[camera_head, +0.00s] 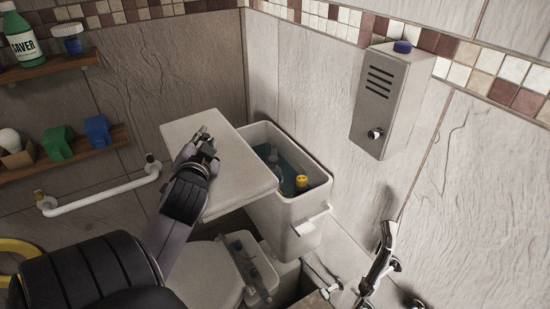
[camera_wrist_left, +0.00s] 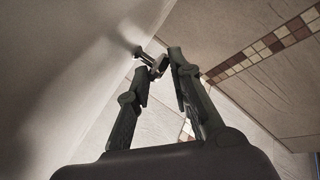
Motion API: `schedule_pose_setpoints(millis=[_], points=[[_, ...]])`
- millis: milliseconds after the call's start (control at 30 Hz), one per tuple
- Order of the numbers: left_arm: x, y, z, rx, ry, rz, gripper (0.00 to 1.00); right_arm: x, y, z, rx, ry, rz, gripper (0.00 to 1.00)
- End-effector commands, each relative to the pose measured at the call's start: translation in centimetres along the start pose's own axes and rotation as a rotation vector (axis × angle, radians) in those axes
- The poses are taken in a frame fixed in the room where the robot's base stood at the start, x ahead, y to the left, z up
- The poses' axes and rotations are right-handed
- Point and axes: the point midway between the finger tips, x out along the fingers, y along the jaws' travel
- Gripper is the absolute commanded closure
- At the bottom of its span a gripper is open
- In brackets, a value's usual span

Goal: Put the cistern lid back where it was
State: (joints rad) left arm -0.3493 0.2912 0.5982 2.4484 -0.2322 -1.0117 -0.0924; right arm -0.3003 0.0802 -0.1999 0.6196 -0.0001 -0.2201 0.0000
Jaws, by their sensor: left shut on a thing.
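The cistern lid (camera_head: 240,173) is a pale flat slab, off to the left of the open cistern (camera_head: 312,211) and overlapping its left side in the head view. I cannot tell whether it touches the rim. My left gripper (camera_head: 205,137) is over the lid's upper face, shut on a small fitting there. In the left wrist view, the fingertips of my left gripper (camera_wrist_left: 160,66) close on a small metallic piece beside a broad pale surface. Dark water and a yellow-topped part (camera_head: 301,181) show inside the cistern. My right gripper is not in view.
A grey wall box (camera_head: 391,100) hangs right of the cistern. A white grab rail (camera_head: 100,194) and two shelves (camera_head: 60,68) with bottles and small items are on the left. The toilet (camera_head: 205,272) is below, with a chrome sprayer (camera_head: 383,254) at right.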

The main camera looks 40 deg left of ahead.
Motion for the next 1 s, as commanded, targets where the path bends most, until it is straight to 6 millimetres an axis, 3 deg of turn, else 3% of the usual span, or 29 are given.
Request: schedule_pose_setpoints(millis=[267,733,1000], points=[[1.5,1.6,-2.7,0.051,0.003,-0.029,1.00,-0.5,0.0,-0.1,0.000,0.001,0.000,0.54],[6.3,8.3,-9.3,0.049,0.000,-0.027,1.00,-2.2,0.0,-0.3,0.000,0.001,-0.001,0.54],[8.3,11.0,-11.9,0.050,-0.001,-0.028,1.00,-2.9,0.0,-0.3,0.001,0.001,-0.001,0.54]])
